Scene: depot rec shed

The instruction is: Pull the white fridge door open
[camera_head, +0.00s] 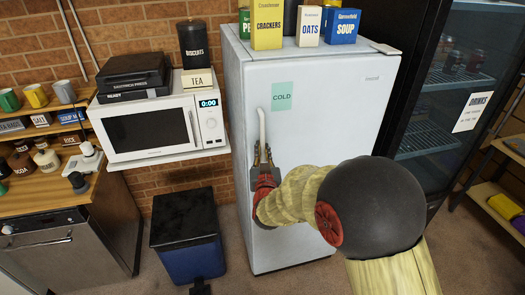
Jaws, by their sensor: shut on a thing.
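The white fridge (338,110) stands in the middle of the head view, and its front door looks closed. A white vertical handle (262,126) is on the left side of the door. My gripper (263,158) is at the lower part of the handle and is shut on it. The fingers hide the handle's lower end. My arm crosses in front of the door and hides part of its lower right side. A green COLD sign (282,97) is on the door beside the handle's upper end.
Boxes of crackers (267,25), oats (309,26) and soup (342,27) stand on the fridge top. A microwave (160,128) is left of the fridge, above a dark blue bin (187,235). A dark drinks cooler (445,100) stands close on the right.

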